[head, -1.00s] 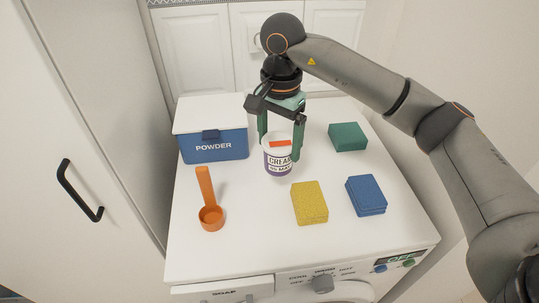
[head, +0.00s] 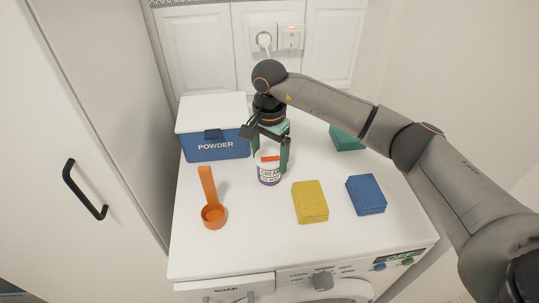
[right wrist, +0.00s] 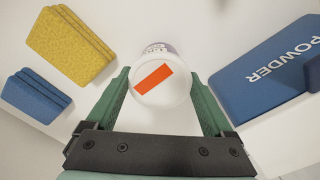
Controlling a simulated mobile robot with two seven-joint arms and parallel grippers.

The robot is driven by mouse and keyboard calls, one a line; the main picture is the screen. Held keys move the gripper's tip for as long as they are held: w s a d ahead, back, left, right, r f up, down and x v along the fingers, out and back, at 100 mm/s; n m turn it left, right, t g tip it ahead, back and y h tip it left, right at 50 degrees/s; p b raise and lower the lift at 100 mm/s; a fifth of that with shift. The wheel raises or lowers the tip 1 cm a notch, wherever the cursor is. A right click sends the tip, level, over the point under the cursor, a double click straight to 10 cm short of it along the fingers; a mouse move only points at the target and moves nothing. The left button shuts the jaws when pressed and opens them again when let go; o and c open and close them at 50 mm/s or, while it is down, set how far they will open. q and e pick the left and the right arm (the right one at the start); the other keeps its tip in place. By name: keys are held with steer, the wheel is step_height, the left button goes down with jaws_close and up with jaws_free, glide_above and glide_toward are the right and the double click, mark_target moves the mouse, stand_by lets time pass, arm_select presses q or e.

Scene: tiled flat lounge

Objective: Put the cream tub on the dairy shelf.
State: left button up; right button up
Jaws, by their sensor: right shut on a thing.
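The cream tub (head: 269,174) is white and purple with a "CREAM" label and an orange-red mark on its lid. My right gripper (head: 271,158) is shut on it from above, over the middle of the white washing machine top. In the right wrist view, the tub (right wrist: 163,82) sits between the two green fingers (right wrist: 160,92), its lid facing the camera. It looks upright and low over the top; I cannot tell whether its base touches. My left gripper and the dairy shelf are not in view.
On the washing machine top (head: 255,245) are a blue powder box (head: 217,152) behind left, an orange scoop (head: 212,213), a yellow sponge (head: 310,202), a blue sponge stack (head: 366,195) and a green sponge (head: 346,141) partly behind my arm. A tall cabinet (head: 85,130) stands left.

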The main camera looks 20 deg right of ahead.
steer(key=shift+f, duration=0.15)
steer(key=o, duration=1.3)
steer(key=shift+o, duration=0.2)
